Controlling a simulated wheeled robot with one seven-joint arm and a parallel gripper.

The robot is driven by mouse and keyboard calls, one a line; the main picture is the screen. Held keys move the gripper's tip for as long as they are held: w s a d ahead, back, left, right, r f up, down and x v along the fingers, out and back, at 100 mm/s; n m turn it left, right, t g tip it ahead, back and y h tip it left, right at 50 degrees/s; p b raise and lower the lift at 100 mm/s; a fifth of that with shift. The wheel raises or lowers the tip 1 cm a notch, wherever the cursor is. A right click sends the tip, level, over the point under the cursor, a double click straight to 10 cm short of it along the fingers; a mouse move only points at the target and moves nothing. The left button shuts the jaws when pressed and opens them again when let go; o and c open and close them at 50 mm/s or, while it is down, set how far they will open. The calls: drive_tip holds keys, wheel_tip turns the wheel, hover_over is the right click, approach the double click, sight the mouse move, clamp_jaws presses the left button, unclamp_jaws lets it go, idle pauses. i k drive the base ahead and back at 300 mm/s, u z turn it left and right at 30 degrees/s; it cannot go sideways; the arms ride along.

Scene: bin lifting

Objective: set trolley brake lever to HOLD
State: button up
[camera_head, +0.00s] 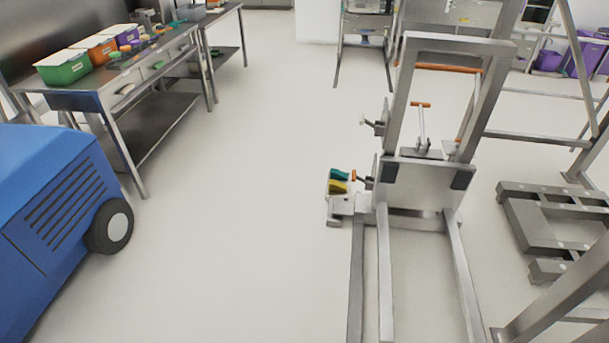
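A grey metal lifting trolley (416,206) with an upright frame stands right of centre, its long legs reaching toward the bottom edge. At its lower left is a small unit with a green plate (339,174) and a yellow plate (337,187). A short orange-ended lever (354,176) sits just right of these plates. A taller lever with an orange T-handle (421,104) stands behind the trolley's plate. I cannot tell which one is the brake lever, and no HOLD marking is legible. My gripper is not in view.
A blue vented machine (58,215) with a black wheel stands at left. Behind it a steel table (150,70) carries green, orange and purple bins. Metal frames and a low grey platform (550,225) stand at right. The floor (240,210) between machine and trolley is clear.

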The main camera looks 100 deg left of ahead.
sight(355, 176)
drive_tip(key=u, duration=3.65)
drive_tip(key=i, duration=5.45)
drive_tip(key=z, duration=3.75)
